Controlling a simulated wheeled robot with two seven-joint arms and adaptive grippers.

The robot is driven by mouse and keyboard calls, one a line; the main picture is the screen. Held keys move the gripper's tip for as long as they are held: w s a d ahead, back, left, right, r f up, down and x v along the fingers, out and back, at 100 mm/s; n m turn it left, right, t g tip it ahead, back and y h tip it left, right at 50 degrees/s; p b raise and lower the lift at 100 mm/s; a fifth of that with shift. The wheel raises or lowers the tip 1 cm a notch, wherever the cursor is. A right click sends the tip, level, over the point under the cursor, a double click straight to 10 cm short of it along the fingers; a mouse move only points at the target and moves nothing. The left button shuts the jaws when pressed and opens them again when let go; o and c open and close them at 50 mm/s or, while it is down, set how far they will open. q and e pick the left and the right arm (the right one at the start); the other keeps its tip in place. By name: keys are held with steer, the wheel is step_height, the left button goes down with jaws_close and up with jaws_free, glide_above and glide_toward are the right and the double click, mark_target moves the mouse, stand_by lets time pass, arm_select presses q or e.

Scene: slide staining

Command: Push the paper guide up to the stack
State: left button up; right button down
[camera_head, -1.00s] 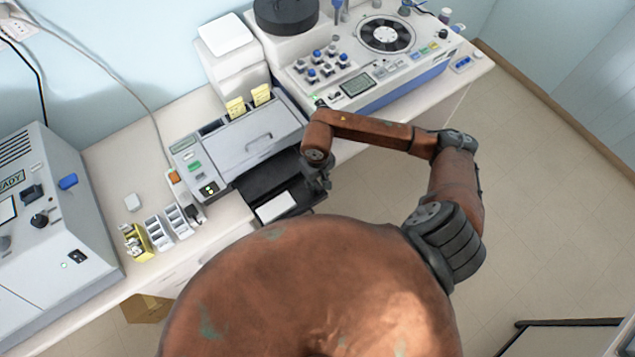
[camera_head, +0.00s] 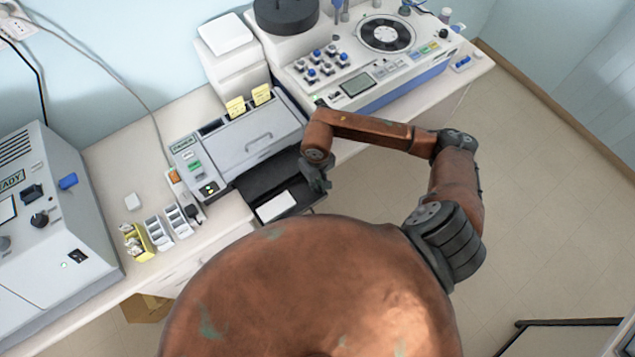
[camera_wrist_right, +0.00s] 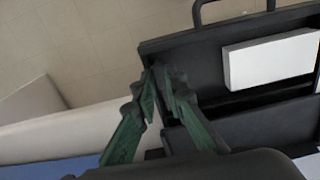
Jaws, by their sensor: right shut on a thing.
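The white paper stack (camera_head: 276,206) lies flat in the black pull-out tray (camera_head: 262,183) of the grey printer-like machine; it also shows in the right wrist view (camera_wrist_right: 270,61). My right gripper (camera_head: 320,187) is low at the tray's right side, apart from the stack. My left gripper is not in view.
The grey machine (camera_head: 245,140) stands behind the tray, with yellow slips on top. Small racks (camera_head: 158,232) sit on the bench to the left. A large console (camera_head: 365,65) is at the back right. Open floor (camera_head: 540,180) lies to the right.

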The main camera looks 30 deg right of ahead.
steer(key=shift+a, duration=0.1)
steer(key=shift+a+b, duration=0.35)
steer(key=a+b, duration=0.1)
steer(key=a, duration=0.1)
steer(key=a+b, duration=0.1)
steer(key=a, duration=0.2)
steer(key=a+b, duration=0.2)
steer(key=shift+s+a, duration=0.3)
steer(key=shift+a, duration=0.05)
steer(key=c, duration=2)
jaws_free()
steer(key=shift+o, duration=0.2)
step_height(320, 180, up, 12)
